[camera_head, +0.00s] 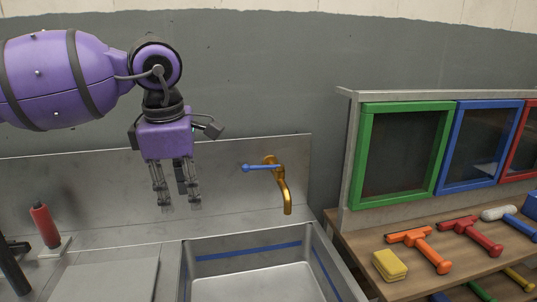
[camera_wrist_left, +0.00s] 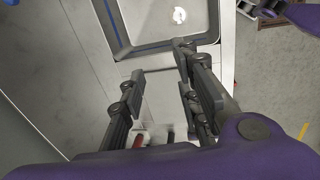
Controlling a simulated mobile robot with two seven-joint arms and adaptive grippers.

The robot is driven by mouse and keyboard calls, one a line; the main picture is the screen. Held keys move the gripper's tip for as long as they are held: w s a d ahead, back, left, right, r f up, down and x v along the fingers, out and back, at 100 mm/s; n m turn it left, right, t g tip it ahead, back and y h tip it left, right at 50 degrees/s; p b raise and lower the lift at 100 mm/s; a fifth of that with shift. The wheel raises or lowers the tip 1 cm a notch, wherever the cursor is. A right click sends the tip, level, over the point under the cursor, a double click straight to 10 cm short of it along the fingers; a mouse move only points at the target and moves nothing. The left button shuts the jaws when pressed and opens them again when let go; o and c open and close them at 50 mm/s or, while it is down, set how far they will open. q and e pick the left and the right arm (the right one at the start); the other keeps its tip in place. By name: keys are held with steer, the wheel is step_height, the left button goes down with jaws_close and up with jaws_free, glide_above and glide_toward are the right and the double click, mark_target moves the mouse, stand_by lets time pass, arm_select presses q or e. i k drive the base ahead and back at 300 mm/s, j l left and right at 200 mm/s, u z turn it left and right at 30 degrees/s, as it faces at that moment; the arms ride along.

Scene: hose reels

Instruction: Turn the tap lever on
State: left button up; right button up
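The brass tap (camera_head: 286,192) is mounted on the metal backsplash, with its spout curving down over the back of the sink. Its blue lever (camera_head: 260,168) points to the left, roughly level. My left gripper (camera_head: 180,208) hangs fingers down in front of the backsplash, left of the lever and apart from it. Its fingers are spread with nothing between them; they also show apart in the left wrist view (camera_wrist_left: 158,75). I cannot make out the tap in the left wrist view. My right gripper is not in view.
The steel sink (camera_head: 188,268) lies below the tap and also shows in the wrist view (camera_wrist_left: 120,42). A red-handled tool (camera_head: 45,225) stands at the left. On the right, a wooden shelf holds a yellow sponge (camera_head: 389,265) and several squeegees beneath framed panes (camera_head: 367,150).

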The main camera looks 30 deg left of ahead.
mark_target(246, 168)
steer(key=i, duration=0.95)
